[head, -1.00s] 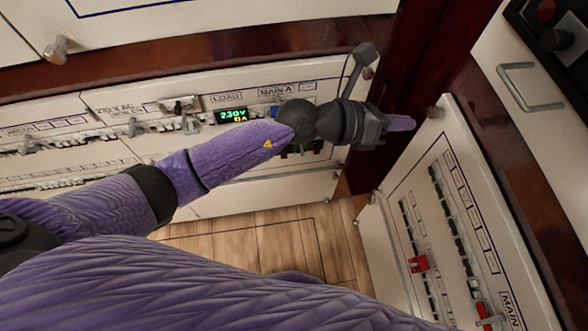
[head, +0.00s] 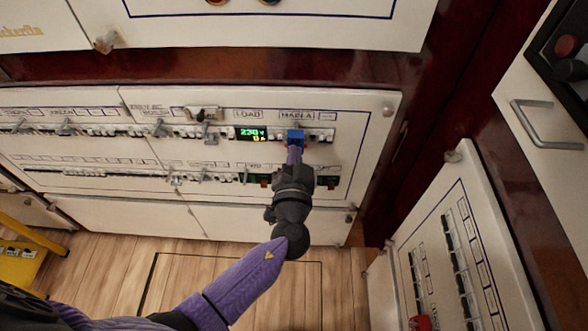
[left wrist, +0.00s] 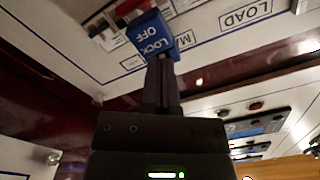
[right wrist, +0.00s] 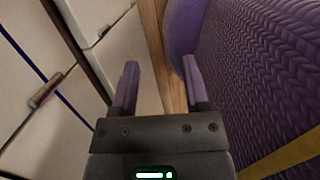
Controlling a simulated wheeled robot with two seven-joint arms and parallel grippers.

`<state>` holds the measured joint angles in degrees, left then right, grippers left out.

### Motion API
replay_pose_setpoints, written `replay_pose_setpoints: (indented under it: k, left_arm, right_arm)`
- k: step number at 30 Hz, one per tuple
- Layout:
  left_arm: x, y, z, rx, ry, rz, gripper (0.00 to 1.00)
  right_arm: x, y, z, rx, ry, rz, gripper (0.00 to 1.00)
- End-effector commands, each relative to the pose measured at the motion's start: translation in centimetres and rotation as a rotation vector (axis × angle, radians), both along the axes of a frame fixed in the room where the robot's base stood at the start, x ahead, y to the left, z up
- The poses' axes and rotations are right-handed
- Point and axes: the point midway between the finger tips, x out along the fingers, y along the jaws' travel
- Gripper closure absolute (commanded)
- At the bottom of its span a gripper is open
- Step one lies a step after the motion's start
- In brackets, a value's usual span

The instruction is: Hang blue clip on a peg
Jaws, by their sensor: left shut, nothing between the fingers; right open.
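The blue clip (head: 294,137), lettered LOCK OFF, sits on the upper breaker row below the MAIN A label. It also shows in the left wrist view (left wrist: 151,33). My left gripper (head: 293,155) is shut and empty, its fingertips just below the clip; I cannot tell whether they touch it. In the left wrist view the closed fingertips (left wrist: 159,64) overlap the clip's lower edge. Pale knob-like pegs show on the panel, one at its upper right (head: 388,110). My right gripper (right wrist: 160,68) is open and empty in the right wrist view.
A lit 230 V display (head: 250,134) is left of the clip. A side panel (head: 400,262) with breaker rows and a red piece (head: 421,322) stands at the right. A metal handle (head: 545,125) juts out at the upper right.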

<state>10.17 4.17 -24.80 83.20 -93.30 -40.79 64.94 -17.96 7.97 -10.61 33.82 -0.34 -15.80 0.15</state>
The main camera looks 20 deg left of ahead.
Motion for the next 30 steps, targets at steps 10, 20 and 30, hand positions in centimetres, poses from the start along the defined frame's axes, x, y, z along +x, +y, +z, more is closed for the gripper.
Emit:
replay_pose_setpoints:
  k: [10, 20, 30]
  left_arm:
    - [0.6, 0.1, 0.0, 0.000, 0.000, -0.001, 1.00]
    - [0.9, 0.3, -0.1, 0.001, 0.001, -0.001, 1.00]
    - [1.6, 0.4, 0.0, 0.001, 0.000, -0.001, 1.00]
  right_arm:
    - [0.0, -0.6, 0.0, -0.009, 0.000, 0.004, 0.41]
    - [0.0, -0.7, -0.3, -0.011, 0.001, 0.006, 0.41]
    - [0.0, -0.2, -0.6, -0.002, 0.002, 0.001, 0.41]
